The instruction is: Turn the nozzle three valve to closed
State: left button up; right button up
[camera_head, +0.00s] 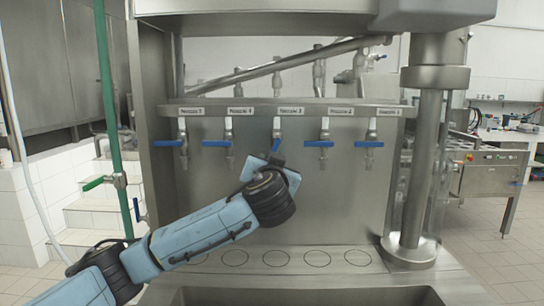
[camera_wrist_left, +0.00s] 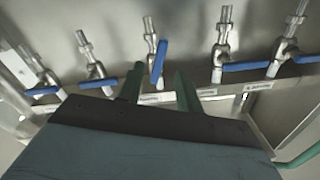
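The nozzle three valve has a blue handle (camera_head: 276,128) under the middle label of the rail. This handle points down, roughly in line with its pipe. In the left wrist view, where the scene is upside down, the handle (camera_wrist_left: 160,60) stands upright in the picture. My left gripper (camera_head: 276,154) is just below and in front of this valve. Its two green fingers (camera_wrist_left: 159,75) are apart, one on each side of the handle in the picture. Whether the handle is between them in depth is unclear. My right gripper is in neither view.
The neighbouring blue handles (camera_head: 215,143) and (camera_head: 319,144) lie sideways, as do the outer ones. A labelled rail (camera_head: 260,111) runs above. A steel column (camera_head: 428,160) stands right, a green pipe (camera_head: 108,90) left. The ledge with ring marks (camera_head: 340,270) is bare.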

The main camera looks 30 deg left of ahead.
pick_arm(q)
jog(key=x, duration=0.5)
jog(key=shift+w+a+p, duration=0.1)
jog(key=shift+w+p, duration=0.2)
jog(key=shift+w, duration=0.1)
grip_shut()
